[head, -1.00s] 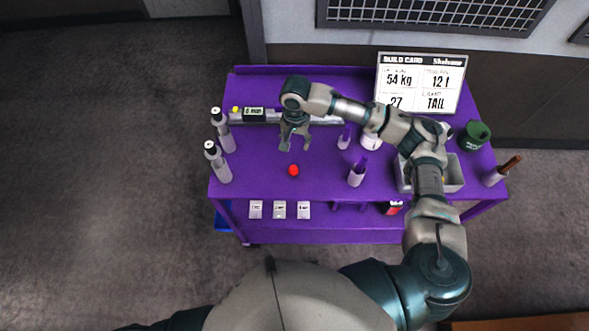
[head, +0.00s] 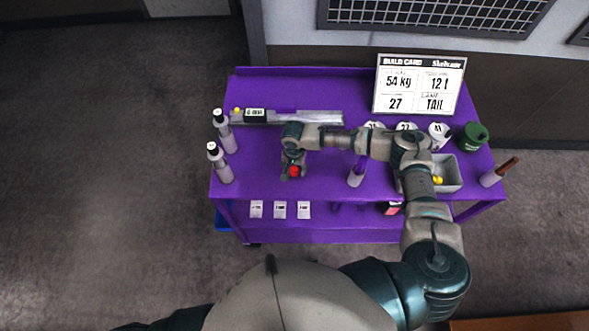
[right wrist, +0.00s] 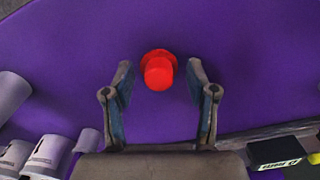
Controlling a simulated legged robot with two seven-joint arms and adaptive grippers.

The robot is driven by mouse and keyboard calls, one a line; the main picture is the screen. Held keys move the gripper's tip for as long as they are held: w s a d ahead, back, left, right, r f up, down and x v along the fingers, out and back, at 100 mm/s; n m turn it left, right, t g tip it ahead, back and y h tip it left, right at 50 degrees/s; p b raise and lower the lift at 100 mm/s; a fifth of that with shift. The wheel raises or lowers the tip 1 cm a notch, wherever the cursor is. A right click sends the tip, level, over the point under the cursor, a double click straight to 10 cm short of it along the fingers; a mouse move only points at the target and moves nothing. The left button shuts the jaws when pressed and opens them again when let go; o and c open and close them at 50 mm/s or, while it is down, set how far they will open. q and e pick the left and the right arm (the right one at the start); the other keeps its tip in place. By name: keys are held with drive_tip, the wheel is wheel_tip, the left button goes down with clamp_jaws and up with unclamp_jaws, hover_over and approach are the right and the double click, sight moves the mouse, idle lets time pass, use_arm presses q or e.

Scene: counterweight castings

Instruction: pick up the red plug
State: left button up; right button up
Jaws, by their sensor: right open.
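The red plug (head: 295,171) stands on the purple cart top, near its front edge. In the right wrist view the red plug (right wrist: 158,70) shows from above, just past and between the two fingertips. My right gripper (head: 293,172) is over the plug, pointing down. In the right wrist view the right gripper (right wrist: 158,80) is open, with a gap between each finger and the plug. My left gripper is not in view.
Two white bottles (head: 221,162) stand at the left edge. A grey rail (head: 300,117) lies at the back. A white cylinder (head: 357,172) stands right of the plug. A grey bin (head: 449,172), a green cup (head: 472,137) and a build card (head: 419,85) are at the right.

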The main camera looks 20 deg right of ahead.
drive_tip(key=shift+a+f, duration=0.15)
drive_tip(key=shift+f, duration=0.45)
drive_tip(key=shift+d, duration=0.2)
drive_tip(key=c, duration=0.8)
drive_tip(key=shift+d, duration=0.15)
drive_tip(key=shift+r, duration=0.5)
drive_tip(key=shift+s+r+b, duration=0.15)
drive_tip(key=shift+s+r, duration=0.15)
drive_tip(key=shift+r, duration=0.35)
drive_tip(key=shift+s+r+b, duration=0.15)
drive_tip(key=shift+s+r, duration=0.15)
drive_tip(key=shift+r, duration=0.3)
drive_tip(key=shift+s+d+r+b, duration=0.2)
drive_tip(key=shift+s+d, duration=0.4)
drive_tip(key=shift+s, duration=1.8)
drive_tip(key=shift+s+d+r+b, duration=0.1)
drive_tip(key=shift+s+d+r, duration=0.35)
drive_tip(key=shift+s, duration=1.95)
drive_tip(key=shift+s+d+r+b, duration=0.15)
drive_tip(key=shift+s+d, duration=0.55)
drive_tip(key=shift+s, duration=1.7)
